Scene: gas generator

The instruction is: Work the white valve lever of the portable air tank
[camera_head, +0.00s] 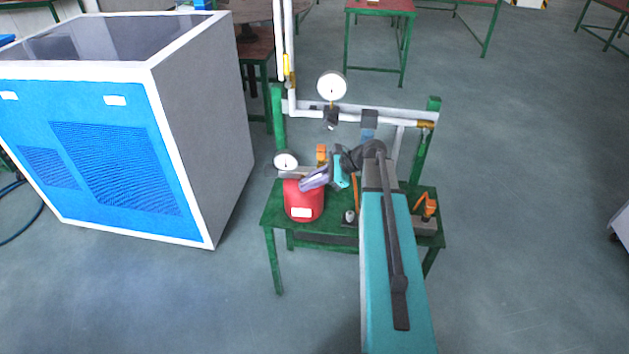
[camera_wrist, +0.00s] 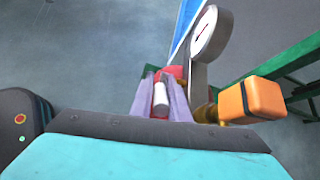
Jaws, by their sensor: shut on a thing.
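The red portable air tank (camera_head: 304,206) stands on a small green table. My gripper (camera_head: 306,184) reaches over the top of the tank from the right. In the wrist view, the white valve lever (camera_wrist: 160,98) lies between the two greyish fingers of my gripper (camera_wrist: 160,88), which are shut on it. A bit of red tank shows behind the fingers. In the head view, my gripper hides the lever.
An orange block (camera_wrist: 254,100) is close to the right of my gripper in the wrist view. White pipes with another gauge (camera_head: 332,86) rise behind the green table (camera_head: 276,262). A large blue and grey cabinet (camera_head: 200,110) stands at left. Floor is clear at right.

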